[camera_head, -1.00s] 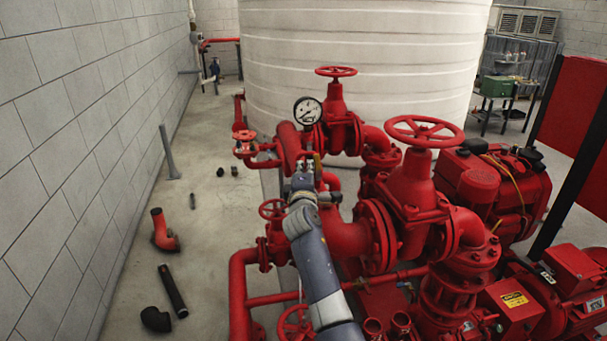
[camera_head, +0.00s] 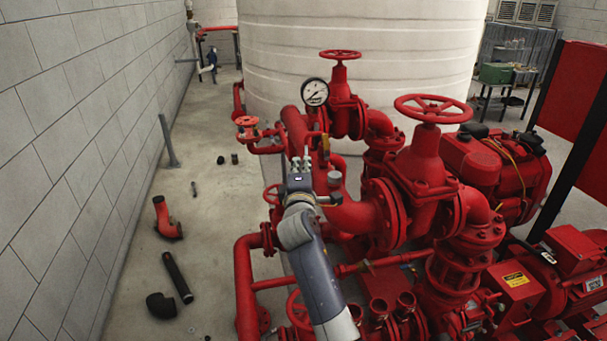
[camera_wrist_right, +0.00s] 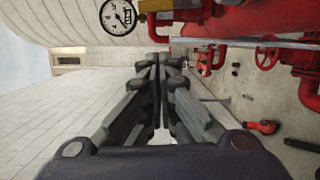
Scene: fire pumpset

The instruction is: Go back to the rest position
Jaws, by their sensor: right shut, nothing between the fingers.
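My right gripper (camera_head: 298,163) shows in the head view, over the red pipework and left of the large flanged pipe. Its arm comes up from the bottom of the picture. In the right wrist view the gripper (camera_wrist_right: 158,62) has its two fingers together with nothing between them. It holds nothing. Whether it touches the pipes behind it in the head view, I cannot tell. My left gripper is in neither view.
A pressure gauge (camera_head: 315,92) and red handwheels (camera_head: 433,109) stand close beyond and to the right. A big white tank (camera_head: 360,35) is behind. Loose pipe pieces, including a red elbow (camera_head: 166,218), lie on the left floor by the block wall (camera_head: 60,130).

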